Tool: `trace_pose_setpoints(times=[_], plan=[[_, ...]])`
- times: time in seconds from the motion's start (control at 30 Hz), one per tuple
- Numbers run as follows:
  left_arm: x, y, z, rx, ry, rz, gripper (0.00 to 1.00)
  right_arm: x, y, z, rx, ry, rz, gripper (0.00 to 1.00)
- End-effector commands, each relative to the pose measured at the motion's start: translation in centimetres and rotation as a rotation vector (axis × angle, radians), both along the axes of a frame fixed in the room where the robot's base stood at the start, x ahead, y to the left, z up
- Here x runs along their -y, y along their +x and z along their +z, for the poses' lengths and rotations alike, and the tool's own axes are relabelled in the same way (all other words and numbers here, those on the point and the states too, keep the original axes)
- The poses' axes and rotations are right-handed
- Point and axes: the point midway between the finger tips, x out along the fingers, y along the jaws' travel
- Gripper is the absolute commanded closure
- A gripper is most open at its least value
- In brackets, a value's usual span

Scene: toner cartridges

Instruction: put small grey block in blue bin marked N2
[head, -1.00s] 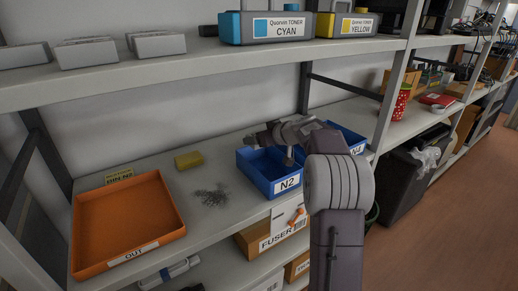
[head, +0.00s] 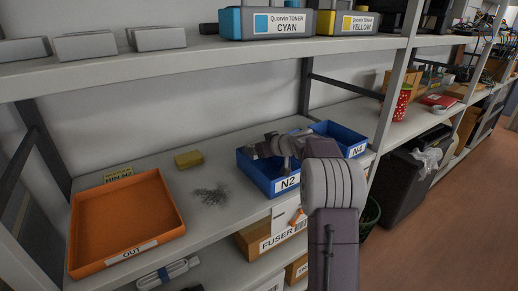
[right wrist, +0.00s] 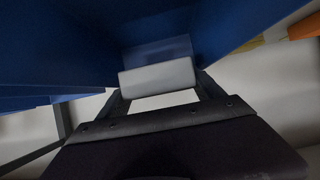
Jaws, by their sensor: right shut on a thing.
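The blue bin marked N2 (head: 264,179) stands on the middle shelf, its label facing front. My right arm reaches over it, with the wrist above its opening. In the right wrist view, my right gripper (right wrist: 160,90) is shut on the small grey block (right wrist: 157,77), which sits between the two fingers. Blue bin walls (right wrist: 60,40) fill the upper part of that view around the block. In the head view I cannot make out the block. My left gripper is not in view.
A second blue bin marked N4 (head: 351,148) stands right of N2. An orange tray marked OUT (head: 125,258), a yellow block (head: 189,158) and a pile of small metal bits (head: 211,195) are to the left. The upper shelf (head: 200,62) overhangs with toner boxes.

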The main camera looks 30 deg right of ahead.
Motion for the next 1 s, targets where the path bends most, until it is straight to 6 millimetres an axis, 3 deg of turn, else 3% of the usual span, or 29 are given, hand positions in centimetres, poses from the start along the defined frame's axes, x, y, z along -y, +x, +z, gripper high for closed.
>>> trace_pose_setpoints(times=[0.47, 0.5, 0.83, 1.0], plan=[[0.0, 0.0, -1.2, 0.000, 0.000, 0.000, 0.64, 0.0, 0.0, -0.8, -0.002, 0.001, 0.000, 0.64], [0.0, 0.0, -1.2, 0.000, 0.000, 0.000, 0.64, 0.0, 0.0, -0.9, -0.003, 0.001, 0.000, 0.14], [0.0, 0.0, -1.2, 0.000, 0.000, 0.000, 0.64, -0.1, -0.1, -1.1, -0.007, 0.004, 0.001, 0.14], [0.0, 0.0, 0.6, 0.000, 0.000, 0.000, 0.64, -0.1, -0.1, 0.1, -0.009, 0.004, 0.002, 0.14]])
